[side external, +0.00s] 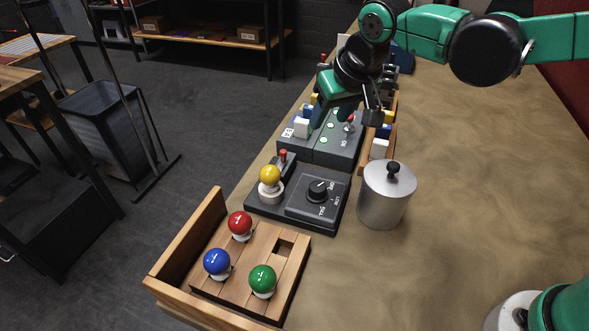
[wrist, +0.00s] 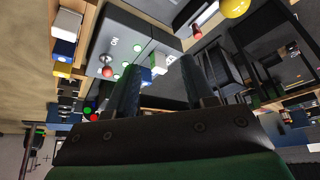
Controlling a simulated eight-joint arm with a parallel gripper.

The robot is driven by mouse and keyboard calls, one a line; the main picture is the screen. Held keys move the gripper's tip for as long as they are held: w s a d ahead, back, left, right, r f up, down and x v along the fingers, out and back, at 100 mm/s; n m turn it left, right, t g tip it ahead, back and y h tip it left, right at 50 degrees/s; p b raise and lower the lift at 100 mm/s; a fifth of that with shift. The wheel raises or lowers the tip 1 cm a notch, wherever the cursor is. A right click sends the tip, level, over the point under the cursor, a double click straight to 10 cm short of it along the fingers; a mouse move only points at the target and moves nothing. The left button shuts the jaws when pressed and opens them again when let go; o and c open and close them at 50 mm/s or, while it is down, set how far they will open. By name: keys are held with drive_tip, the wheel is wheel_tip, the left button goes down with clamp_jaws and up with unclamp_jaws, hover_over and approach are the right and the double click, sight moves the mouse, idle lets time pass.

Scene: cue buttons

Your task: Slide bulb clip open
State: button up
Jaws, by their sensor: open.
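The yellow bulb (side external: 270,178) sits upright in a white socket on a dark control box (side external: 262,212). A small red-topped lever (side external: 283,157), which looks like the bulb clip, stands just behind the bulb. Whether the clip is open or closed cannot be told. In the wrist view the yellow bulb (wrist: 236,7) is cut off by the top edge, with the red top (wrist: 196,32) below it. My gripper (side external: 356,113) is open and empty, above the grey switch panel, behind and to the right of the clip and apart from it.
The grey switch panel (side external: 333,152) has green lights and a red-knobbed lever (wrist: 107,72). A lidded metal pot (side external: 385,200) stands right of the dial (side external: 318,189). The table's right side is clear.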

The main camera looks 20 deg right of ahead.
hover_over(283, 151)
drive_tip(key=s, duration=0.3)
wheel_tip(283, 151, down, 4)
drive_tip(key=r, duration=0.1)
drive_tip(key=shift+g, duration=0.3)
drive_tip(key=shift+x, duration=3.1)
drive_tip(key=shift+w, duration=0.1)
clamp_jaws()
